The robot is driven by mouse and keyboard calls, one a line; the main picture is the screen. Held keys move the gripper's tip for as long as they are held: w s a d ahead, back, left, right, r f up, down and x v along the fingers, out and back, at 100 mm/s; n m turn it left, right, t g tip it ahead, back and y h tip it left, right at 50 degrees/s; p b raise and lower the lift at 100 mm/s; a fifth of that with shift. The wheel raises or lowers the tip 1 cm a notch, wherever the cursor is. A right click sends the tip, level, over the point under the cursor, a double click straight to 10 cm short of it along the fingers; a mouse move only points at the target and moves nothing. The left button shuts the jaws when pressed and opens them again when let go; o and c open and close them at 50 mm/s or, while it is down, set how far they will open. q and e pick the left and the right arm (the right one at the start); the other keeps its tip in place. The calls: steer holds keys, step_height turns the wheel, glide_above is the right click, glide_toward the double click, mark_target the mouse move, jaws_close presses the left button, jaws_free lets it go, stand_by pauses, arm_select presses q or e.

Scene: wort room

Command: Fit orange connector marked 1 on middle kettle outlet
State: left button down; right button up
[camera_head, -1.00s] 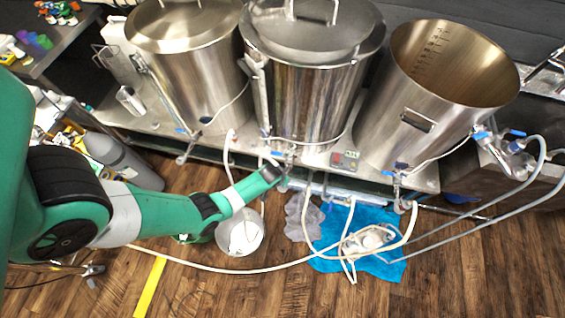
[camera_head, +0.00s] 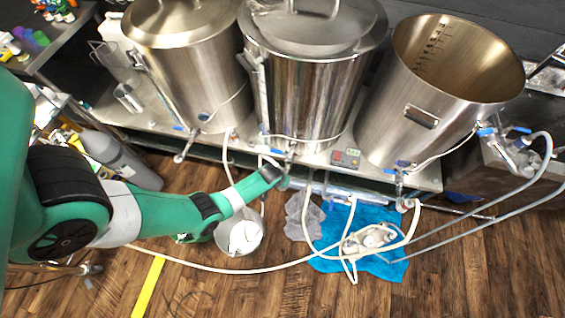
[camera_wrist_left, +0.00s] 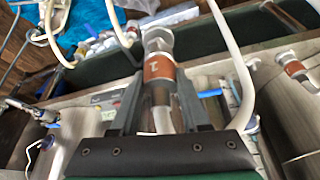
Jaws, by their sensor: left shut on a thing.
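The middle kettle (camera_head: 305,95) stands on the steel bench, with its blue-handled outlet valve (camera_head: 288,153) low on the front. My left gripper (camera_head: 281,181) is just below and in front of that outlet. In the left wrist view, my left gripper (camera_wrist_left: 158,100) is shut on a steel connector with an orange band marked 1 (camera_wrist_left: 158,68). A white hose runs beside the connector. A blue handle (camera_wrist_left: 210,93) shows beside the gripper. Whether the connector touches the outlet or is apart from it cannot be told. My right gripper is not in view.
Kettles stand on the left (camera_head: 190,70) and right (camera_head: 435,90). A white bucket (camera_head: 240,238) and a blue cloth (camera_head: 385,265) with a pump and hoses lie on the wooden floor below.

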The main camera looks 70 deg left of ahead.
arm_select(q)
steer(key=shift+f+b, duration=1.05)
steer(key=shift+f, duration=0.1)
steer(key=shift+c, duration=1.6)
jaws_free()
steer(key=shift+r, duration=0.1)
steer(key=p+v, duration=0.9)
steer(key=v, duration=0.2)
steer(key=shift+r+p, duration=0.3)
steer(key=shift+p, duration=0.1)
steer(key=shift+d, duration=0.1)
